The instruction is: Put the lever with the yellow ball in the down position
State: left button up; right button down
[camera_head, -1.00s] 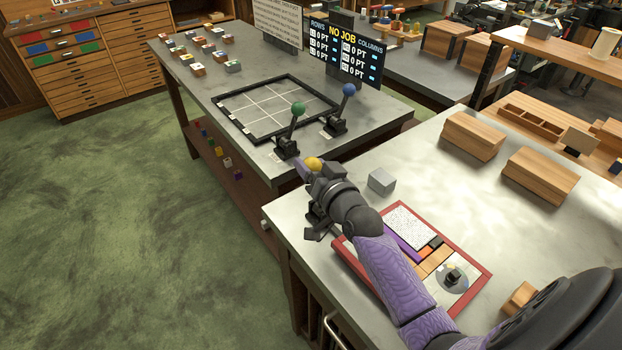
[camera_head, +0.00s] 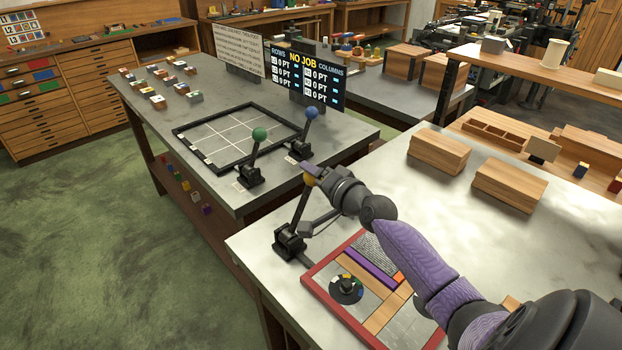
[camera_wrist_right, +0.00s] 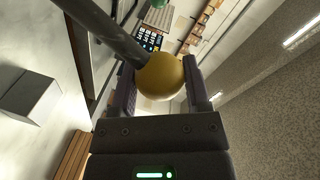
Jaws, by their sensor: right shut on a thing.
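The lever with the yellow ball has a dark base (camera_head: 289,244) at the left edge of the near metal table. Its dark rod (camera_head: 300,212) rises steeply, leaning a little right. The yellow ball (camera_head: 309,180) at its top is partly covered by my right gripper (camera_head: 311,172). In the right wrist view the yellow ball (camera_wrist_right: 160,76) sits between the two fingers of my right gripper (camera_wrist_right: 158,84), which is shut on it. The rod (camera_wrist_right: 102,28) runs up and left from the ball. My left gripper is not in view.
A green-ball lever (camera_head: 259,135) and a blue-ball lever (camera_head: 311,113) stand upright on the far table by a black grid frame (camera_head: 188,147). A red-rimmed tray (camera_head: 345,317) lies right of the yellow lever's base. Wooden boxes (camera_head: 438,150) stand farther back. A grey block (camera_wrist_right: 31,99) shows in the wrist view.

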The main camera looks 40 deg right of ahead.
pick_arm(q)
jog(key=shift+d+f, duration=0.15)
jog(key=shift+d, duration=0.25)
pick_arm(e)
jog(key=shift+d+f, duration=0.15)
jog(key=shift+c, duration=0.3)
grip_release()
jog(key=shift+d, duration=0.15)
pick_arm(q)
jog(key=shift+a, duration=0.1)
pick_arm(e)
jog(key=shift+s, duration=0.2)
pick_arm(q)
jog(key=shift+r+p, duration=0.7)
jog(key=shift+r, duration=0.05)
pick_arm(e)
jog(key=s+r, duration=0.1)
jog(key=s, duration=0.8)
jog(key=shift+s+r, duration=0.2)
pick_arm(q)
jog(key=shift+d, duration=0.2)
